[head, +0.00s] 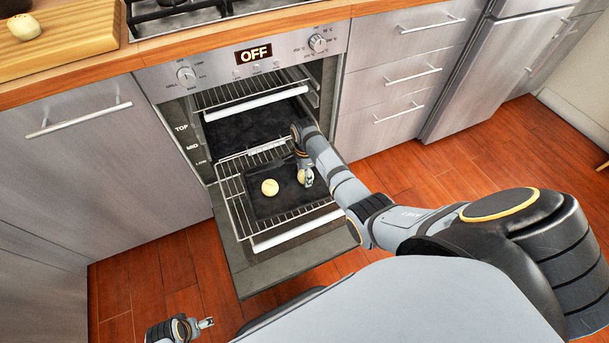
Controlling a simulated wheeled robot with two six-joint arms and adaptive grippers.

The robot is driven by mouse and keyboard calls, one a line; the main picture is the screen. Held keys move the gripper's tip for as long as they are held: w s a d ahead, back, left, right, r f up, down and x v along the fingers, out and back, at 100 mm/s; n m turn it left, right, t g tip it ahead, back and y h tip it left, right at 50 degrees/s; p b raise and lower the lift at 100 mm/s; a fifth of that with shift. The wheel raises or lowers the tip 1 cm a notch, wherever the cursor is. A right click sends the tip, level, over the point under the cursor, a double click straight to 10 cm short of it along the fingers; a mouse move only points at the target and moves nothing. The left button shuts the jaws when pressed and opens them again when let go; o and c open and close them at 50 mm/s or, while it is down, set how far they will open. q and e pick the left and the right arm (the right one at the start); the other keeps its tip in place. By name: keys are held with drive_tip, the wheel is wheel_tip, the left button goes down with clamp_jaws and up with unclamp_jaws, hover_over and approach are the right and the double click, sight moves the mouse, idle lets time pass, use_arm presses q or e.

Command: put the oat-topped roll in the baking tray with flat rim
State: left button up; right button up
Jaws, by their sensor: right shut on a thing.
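The dark baking tray (262,204) lies on a pulled-out wire rack of the open oven. A pale round roll (269,187) sits on the tray, left of my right gripper. My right gripper (306,179) reaches down over the tray's right part and is shut on a small pale roll, mostly hidden by the fingers. I cannot make out oats on either roll, nor whether the held one touches the tray. My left gripper (207,323) is low at the bottom edge, away from the oven; its fingers are too small to judge.
The oven door (243,262) is folded down under the rack. Another wire rack (240,93) is higher in the oven, whose display reads OFF. Open floor lies around.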

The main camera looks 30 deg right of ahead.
drive_tip(key=o, duration=0.9)
drive_tip(key=shift+f, duration=0.15)
use_arm(q)
drive_tip(key=shift+r, duration=0.1)
use_arm(e)
drive_tip(key=shift+r, duration=0.2)
wheel_tip(320, 180, up, 6)
drive_tip(key=p, duration=0.2)
drive_tip(key=shift+f+p, duration=0.2)
drive_tip(key=shift+p, duration=0.1)
use_arm(q)
drive_tip(key=s+a+f+p, duration=0.1)
drive_tip(key=s+a+f, duration=0.1)
drive_tip(key=s+f, duration=0.4)
drive_tip(key=shift+s+a+f+p, duration=0.25)
drive_tip(key=shift+f+p, duration=0.1)
drive_tip(key=shift+f, duration=0.55)
use_arm(e)
wheel_tip(320, 180, up, 6)
drive_tip(key=shift+r, duration=0.15)
